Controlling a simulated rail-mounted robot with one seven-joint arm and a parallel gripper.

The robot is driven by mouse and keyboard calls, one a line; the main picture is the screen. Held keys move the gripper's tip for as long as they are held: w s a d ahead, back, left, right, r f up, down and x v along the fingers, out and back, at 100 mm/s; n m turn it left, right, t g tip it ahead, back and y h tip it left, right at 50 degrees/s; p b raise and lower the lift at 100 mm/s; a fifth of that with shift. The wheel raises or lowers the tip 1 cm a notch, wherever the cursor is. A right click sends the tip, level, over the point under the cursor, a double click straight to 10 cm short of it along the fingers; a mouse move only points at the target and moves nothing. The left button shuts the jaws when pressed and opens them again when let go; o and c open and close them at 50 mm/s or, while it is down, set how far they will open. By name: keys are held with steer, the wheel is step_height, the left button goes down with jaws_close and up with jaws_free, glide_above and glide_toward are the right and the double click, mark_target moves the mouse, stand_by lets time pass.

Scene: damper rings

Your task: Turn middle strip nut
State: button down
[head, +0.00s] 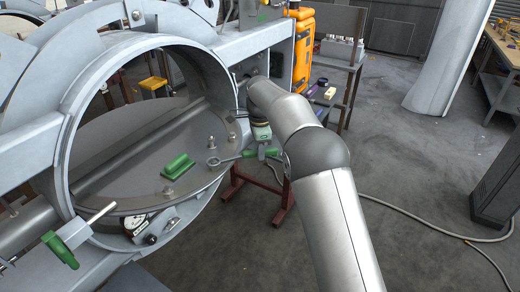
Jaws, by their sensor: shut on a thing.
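My gripper (262,146) is at the right rim of the large grey ring, at the end of my silver arm. It is shut on a ring spanner with a green handle (270,153). The spanner's ring end (213,161) points left over the damper plate. Just above that end stands a bolt with a nut (212,143), apart from it in the picture. Another nut (232,137) is to its right, near the rim. Which one is the middle strip nut, I cannot tell. The fingertips are small and partly hidden by my wrist.
A green clamp (60,248) is at lower left. A red stand (238,193) is beneath my gripper. An orange canister (302,50) is behind.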

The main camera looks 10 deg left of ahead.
steer(key=shift+f, duration=0.65)
stand_by(0.6)
steer(key=shift+f, duration=0.35)
steer(key=shift+f+b, duration=0.1)
steer(key=shift+b, duration=0.25)
steer(key=shift+s+d+f+m+b, duration=0.1)
steer(key=shift+s+m+b, duration=0.2)
steer(key=shift+s+b, duration=0.15)
steer(key=s+m+b, duration=0.2)
steer(key=s, duration=0.1)
steer(key=shift+s+d+m, duration=0.25)
steer(key=shift+d+m, duration=0.15)
